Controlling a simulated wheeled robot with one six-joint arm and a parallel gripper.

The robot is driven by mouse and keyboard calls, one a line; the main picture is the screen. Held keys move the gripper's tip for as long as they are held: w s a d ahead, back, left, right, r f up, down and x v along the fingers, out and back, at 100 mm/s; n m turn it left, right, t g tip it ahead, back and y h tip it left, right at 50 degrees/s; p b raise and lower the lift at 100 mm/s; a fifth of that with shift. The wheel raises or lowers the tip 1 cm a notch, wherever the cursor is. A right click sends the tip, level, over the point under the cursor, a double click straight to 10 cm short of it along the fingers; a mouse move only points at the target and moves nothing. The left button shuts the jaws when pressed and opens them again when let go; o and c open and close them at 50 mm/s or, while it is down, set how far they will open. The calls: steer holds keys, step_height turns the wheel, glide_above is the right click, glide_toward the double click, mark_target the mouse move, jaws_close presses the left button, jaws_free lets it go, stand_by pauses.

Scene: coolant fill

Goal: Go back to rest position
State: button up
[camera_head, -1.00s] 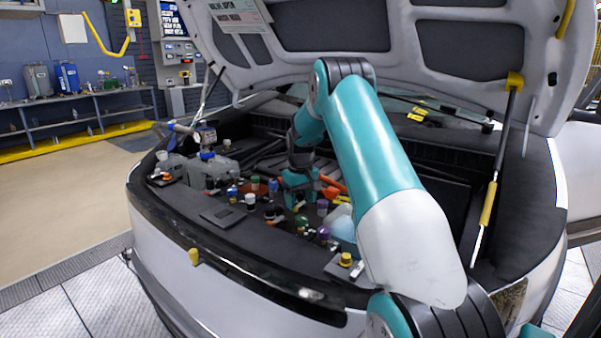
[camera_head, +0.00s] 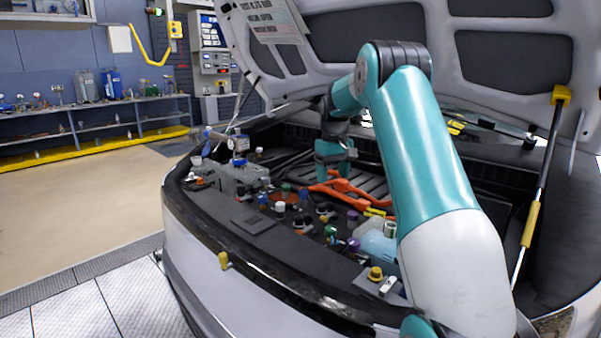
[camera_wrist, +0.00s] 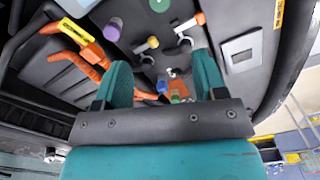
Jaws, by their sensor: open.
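My gripper (camera_head: 335,165) is at the end of my teal and white arm, above the engine bay of a car with its hood up. In the wrist view my gripper (camera_wrist: 162,68) shows two teal fingers spread apart with nothing between them. Below it are coloured caps, including a purple one (camera_wrist: 113,29), and an orange hose (camera_wrist: 88,62). In the head view the orange hose (camera_head: 345,188) lies just below the gripper. A pale blue reservoir (camera_head: 377,249) is partly hidden by my arm.
The raised hood (camera_head: 370,35) hangs above and behind my arm. A hood strut (camera_head: 540,190) stands at the right. The car's front edge (camera_head: 270,268) is nearest. A workbench (camera_head: 90,115) with canisters stands at the far left, with clear floor before it.

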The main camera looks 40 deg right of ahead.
steer(key=s+a+r+n, duration=0.2)
steer(key=a, duration=0.8)
steer(key=s+a+r+n+t+y, duration=0.1)
steer(key=s+a+r+n, duration=0.1)
steer(key=a, duration=0.8)
steer(key=s+a+r+n, duration=0.2)
steer(key=a, duration=0.8)
steer(key=s+a+f+n+y, duration=0.1)
steer(key=s+a+n, duration=0.1)
steer(key=s+a, duration=0.6)
steer(key=s+a+f+n+g+y, duration=0.1)
steer(key=s+a+n+y, duration=0.1)
steer(key=s+a, duration=0.6)
steer(key=s, duration=0.6)
steer(key=shift+p, duration=0.35)
steer(key=shift+w+a, duration=0.1)
